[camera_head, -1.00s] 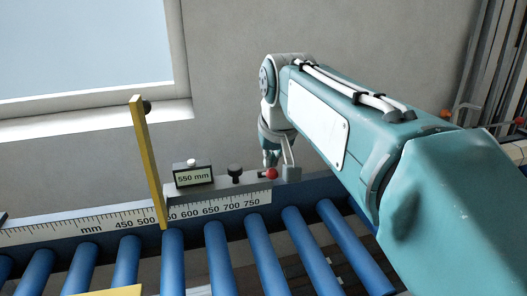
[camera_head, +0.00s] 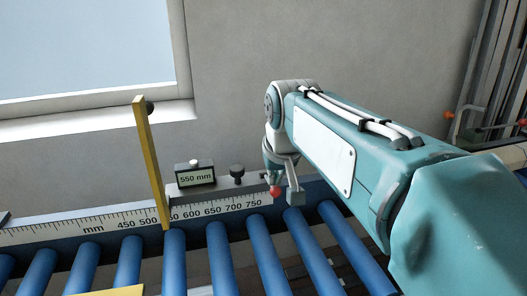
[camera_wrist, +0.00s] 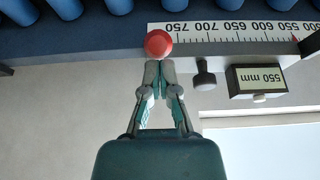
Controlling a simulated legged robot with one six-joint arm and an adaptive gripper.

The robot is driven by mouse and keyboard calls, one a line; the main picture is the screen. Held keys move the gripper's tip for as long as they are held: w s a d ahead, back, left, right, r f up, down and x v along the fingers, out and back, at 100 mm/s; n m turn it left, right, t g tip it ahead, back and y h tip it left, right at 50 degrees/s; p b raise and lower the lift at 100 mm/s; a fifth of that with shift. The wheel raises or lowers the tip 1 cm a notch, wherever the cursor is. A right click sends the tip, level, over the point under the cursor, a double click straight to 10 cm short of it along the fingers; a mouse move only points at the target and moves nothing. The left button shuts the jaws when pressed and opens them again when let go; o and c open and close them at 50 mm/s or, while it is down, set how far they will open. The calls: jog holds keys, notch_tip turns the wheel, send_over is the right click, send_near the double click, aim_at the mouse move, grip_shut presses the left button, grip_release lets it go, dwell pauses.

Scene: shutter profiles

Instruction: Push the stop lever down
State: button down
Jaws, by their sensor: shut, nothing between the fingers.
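The stop lever shows as a red ball knob (camera_head: 275,191) at the right end of the measuring rail. The knob also shows in the wrist view (camera_wrist: 158,43), directly beyond my fingertips. My gripper (camera_head: 272,181) is shut and empty, with its tips just above the knob in the head view. In the wrist view my gripper (camera_wrist: 157,65) has its fingers together, with the tips at the knob's edge and apparently touching it. The lever's arm behind the knob is mostly hidden. The yellow stop plate (camera_head: 151,165) stands upright at the rail, near the 550 mark.
A display (camera_head: 195,177) reading 550 mm and a black knob (camera_head: 237,171) sit on the carriage left of the lever. The scale (camera_head: 110,221) runs along the rail. Blue rollers (camera_head: 220,258) lie in front; a wall and window (camera_head: 80,45) stand behind.

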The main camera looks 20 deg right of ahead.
jog(key=shift+s+f, duration=0.25)
jog(key=shift+f, duration=0.4)
jog(key=shift+r, duration=4.55)
jog(key=s+f+t, duration=0.1)
jog(key=s+f, duration=1.6)
jog(key=shift+f, duration=0.3)
